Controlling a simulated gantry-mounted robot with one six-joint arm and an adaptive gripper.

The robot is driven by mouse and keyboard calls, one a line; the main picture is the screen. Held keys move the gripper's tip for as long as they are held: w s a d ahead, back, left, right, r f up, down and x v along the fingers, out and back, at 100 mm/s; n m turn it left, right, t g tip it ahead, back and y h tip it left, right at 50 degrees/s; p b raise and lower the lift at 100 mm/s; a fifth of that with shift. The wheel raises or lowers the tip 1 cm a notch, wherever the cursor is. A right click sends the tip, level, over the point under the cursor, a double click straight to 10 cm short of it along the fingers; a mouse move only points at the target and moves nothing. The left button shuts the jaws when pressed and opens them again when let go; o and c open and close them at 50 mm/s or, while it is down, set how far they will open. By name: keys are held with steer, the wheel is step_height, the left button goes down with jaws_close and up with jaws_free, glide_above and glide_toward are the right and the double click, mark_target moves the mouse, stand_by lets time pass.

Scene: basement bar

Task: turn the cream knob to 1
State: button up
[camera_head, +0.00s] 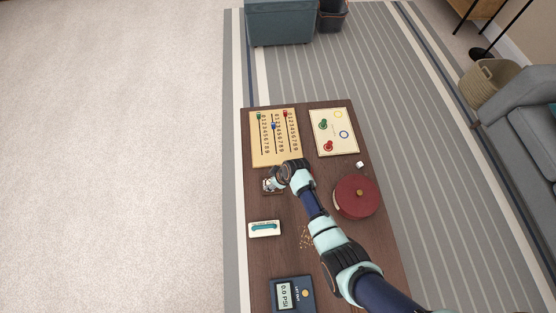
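My gripper (270,186) is at the left side of the dark wooden table (285,258), just below the numbered board. It is over or against a small pale and dark object that it mostly covers. At this size I cannot tell whether its fingers are open or shut. I cannot make out a cream knob or its dial marks; it may be hidden under the gripper.
Around my arm are a numbered board (294,158) with coloured sliders, a pale ring-and-peg panel (343,147), a white cube (361,165), a round red box (347,208), a teal-handled plate (264,236), scattered small bits (304,238) and a PSI gauge (295,306).

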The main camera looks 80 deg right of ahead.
steer(key=v, duration=1)
steer(key=shift+f, duration=0.1)
steer(key=w+a+r+n+t+h+p, duration=0.1)
steer(key=w+a+r+p, duration=0.1)
steer(key=w+a+r, duration=0.6)
steer(key=w+a+r+n+t+p, duration=0.1)
steer(key=w+a+r+t+p, duration=0.1)
steer(key=w+a+r, duration=0.6)
steer(key=a+r+n+t+y+p, duration=0.1)
steer(key=a+r+t+p, duration=0.15)
steer(key=a+r, duration=0.85)
steer(key=a+r+t+y+p, duration=0.1)
steer(key=a+r+t, duration=0.2)
steer(key=a+r, duration=0.75)
step_height(320, 180, up, 41)
steer(key=d+p, duration=0.2)
steer(key=p, duration=3.6)
steer(key=shift+w, duration=0.15)
